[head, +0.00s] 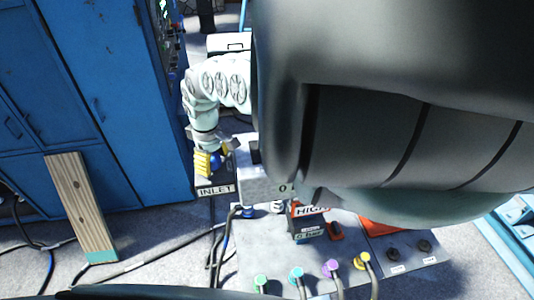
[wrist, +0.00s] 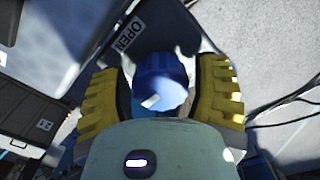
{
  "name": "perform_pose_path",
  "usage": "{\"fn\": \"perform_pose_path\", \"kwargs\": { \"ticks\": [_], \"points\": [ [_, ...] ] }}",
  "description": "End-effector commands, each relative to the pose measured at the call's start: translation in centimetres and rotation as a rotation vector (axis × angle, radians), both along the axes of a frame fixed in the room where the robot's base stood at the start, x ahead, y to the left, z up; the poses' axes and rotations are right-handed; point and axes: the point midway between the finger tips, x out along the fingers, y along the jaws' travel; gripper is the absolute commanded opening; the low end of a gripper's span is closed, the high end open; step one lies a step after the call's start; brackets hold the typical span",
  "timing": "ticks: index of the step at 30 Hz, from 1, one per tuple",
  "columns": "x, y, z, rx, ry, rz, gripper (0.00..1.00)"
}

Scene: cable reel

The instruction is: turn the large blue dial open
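The large blue dial (wrist: 160,80) shows in the wrist view, with a small light-coloured mark on its face. My gripper (wrist: 158,85) has its yellow fingers on either side of the dial, spread apart. Narrow dark gaps seem to lie between fingers and dial, so I see no clear grip. An "OPEN" label (wrist: 127,36) is just up and left of the dial.
A grey panel (head: 265,245) with coloured hose fittings and a "HIGH" sign (head: 312,210) is below. A blue cabinet (head: 110,90) stands at left with a wooden plank (head: 80,205) leaning on it. Cables run over the floor. My own dark arm link hides the upper right.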

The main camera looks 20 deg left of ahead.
Motion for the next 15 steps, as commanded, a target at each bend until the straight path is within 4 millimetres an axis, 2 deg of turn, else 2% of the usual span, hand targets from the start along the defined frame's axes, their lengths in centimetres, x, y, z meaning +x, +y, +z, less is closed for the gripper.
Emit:
{"fn": "perform_pose_path", "kwargs": {
  "ticks": [2, 13, 15],
  "points": [
    [-0.04, 0.03, 0.01, 0.0, 0.0, 0.001, 0.53],
    [-0.03, 0.02, 0.0, 0.0, 0.0, 0.001, 0.14],
    [-0.02, 0.02, 0.01, 0.0, 0.0, 0.0, 0.14]
  ]
}}
